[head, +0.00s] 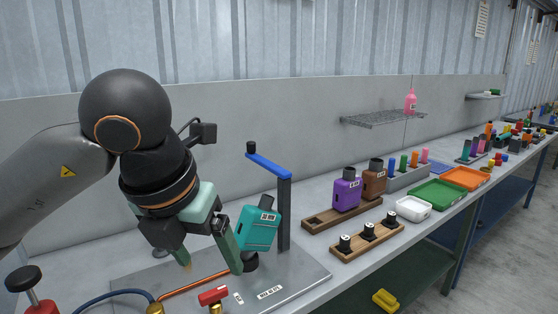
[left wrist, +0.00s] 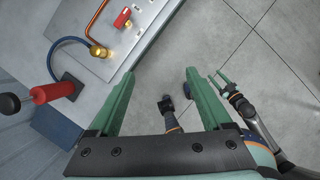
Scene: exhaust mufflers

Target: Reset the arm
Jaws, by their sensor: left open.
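My left gripper (head: 212,268) is open and empty, its green fingers pointing down over the front left of the metal fixture plate (head: 300,272).
A blue-topped post (head: 284,210) rises behind the teal muffler. A copper pipe (head: 195,284), red valve handle (head: 213,296) and red-handled clamp (head: 35,303) are near the gripper. Purple (head: 346,193) and brown (head: 374,182) mufflers stand in a wooden tray (head: 318,222); green (head: 437,193) and orange trays lie beyond.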

